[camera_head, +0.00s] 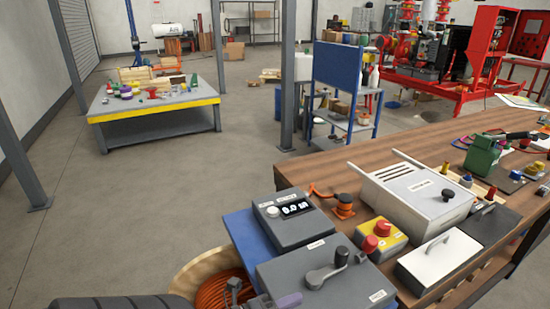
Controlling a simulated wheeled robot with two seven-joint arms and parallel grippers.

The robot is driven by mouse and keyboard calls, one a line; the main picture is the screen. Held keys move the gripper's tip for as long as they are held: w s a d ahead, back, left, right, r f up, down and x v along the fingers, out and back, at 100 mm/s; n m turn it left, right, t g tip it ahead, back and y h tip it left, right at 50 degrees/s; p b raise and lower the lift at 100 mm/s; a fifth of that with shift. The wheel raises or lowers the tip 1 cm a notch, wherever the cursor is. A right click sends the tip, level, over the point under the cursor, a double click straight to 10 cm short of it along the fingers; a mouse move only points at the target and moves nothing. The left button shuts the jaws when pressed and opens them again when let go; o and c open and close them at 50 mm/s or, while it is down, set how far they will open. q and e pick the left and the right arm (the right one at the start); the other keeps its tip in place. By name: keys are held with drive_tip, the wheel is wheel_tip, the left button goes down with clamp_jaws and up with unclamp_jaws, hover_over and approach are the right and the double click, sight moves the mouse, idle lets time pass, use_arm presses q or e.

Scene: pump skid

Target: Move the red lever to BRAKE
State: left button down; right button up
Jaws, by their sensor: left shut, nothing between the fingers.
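An orange-red lever handle (321,191) reaches out to the left of a small orange fitting (343,208) on the wooden bench; I cannot tell whether it is the red lever. A yellow box (389,243) to its right carries red knobs. A grey box (338,252) at the front has a dark crank lever (326,273) and small labels. No BRAKE mark is readable. My right gripper does not show.
A grey box with a display (291,214) stands behind the front box. A white-lidded case (420,192), a white panel (440,258) and a green device (482,156) crowd the bench (318,160). An orange coil (212,292) lies at lower left.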

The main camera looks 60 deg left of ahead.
use_arm(q)
drive_tip(key=shift+s+a, duration=0.2)
drive_tip(key=shift+s, duration=1.55)
drive_tip(key=shift+w, duration=0.1)
